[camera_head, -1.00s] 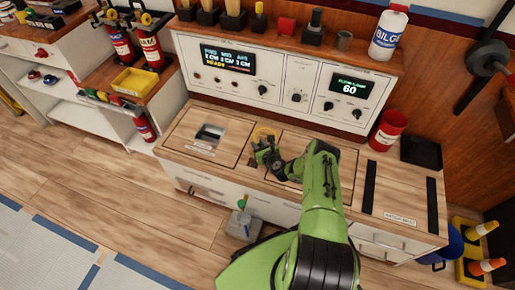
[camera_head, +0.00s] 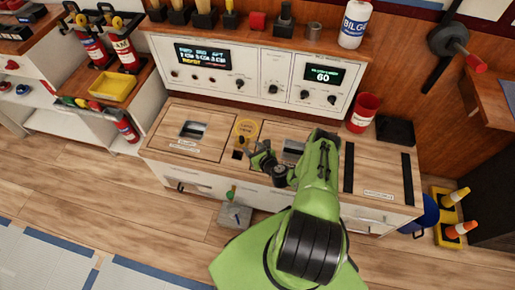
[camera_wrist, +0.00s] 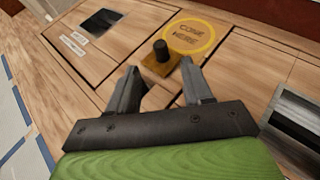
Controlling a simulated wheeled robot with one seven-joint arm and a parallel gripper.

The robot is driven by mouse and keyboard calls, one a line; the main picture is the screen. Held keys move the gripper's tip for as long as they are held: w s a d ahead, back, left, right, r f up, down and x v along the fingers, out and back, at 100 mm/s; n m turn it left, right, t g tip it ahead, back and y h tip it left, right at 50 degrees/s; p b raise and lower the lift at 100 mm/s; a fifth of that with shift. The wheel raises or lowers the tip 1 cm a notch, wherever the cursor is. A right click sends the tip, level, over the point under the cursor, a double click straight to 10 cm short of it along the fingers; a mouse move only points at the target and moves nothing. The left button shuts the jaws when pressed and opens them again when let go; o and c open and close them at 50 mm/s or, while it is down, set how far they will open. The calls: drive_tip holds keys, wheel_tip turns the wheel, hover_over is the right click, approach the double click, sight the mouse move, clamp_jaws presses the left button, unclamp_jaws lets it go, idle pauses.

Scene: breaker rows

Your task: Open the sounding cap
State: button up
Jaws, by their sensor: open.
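A small black knob on a brass-coloured plate (camera_wrist: 158,58), which looks like the sounding cap, sits on the wooden counter top. It lies beside a yellow ring marked "CONE HERE" (camera_wrist: 189,37). In the head view the yellow ring (camera_head: 246,128) is in clear sight, with the small dark knob (camera_head: 241,143) just in front of it. My gripper (camera_wrist: 160,72) is open and empty. Its two fingers point toward the knob, one on each side in the picture, with the knob beyond the tips. In the head view my gripper (camera_head: 258,156) is low over the counter, right of the knob.
A hatch with a recessed handle (camera_head: 192,130) is left of the ring. Another recessed handle (camera_head: 293,149) is partly behind my arm. A control panel (camera_head: 262,75) stands behind the counter. A red cup (camera_head: 363,113) is at the back right. A grey box with a green-knobbed lever (camera_head: 235,214) is below the front.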

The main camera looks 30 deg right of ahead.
drive_tip(key=p+v, duration=0.1)
drive_tip(key=v, duration=0.4)
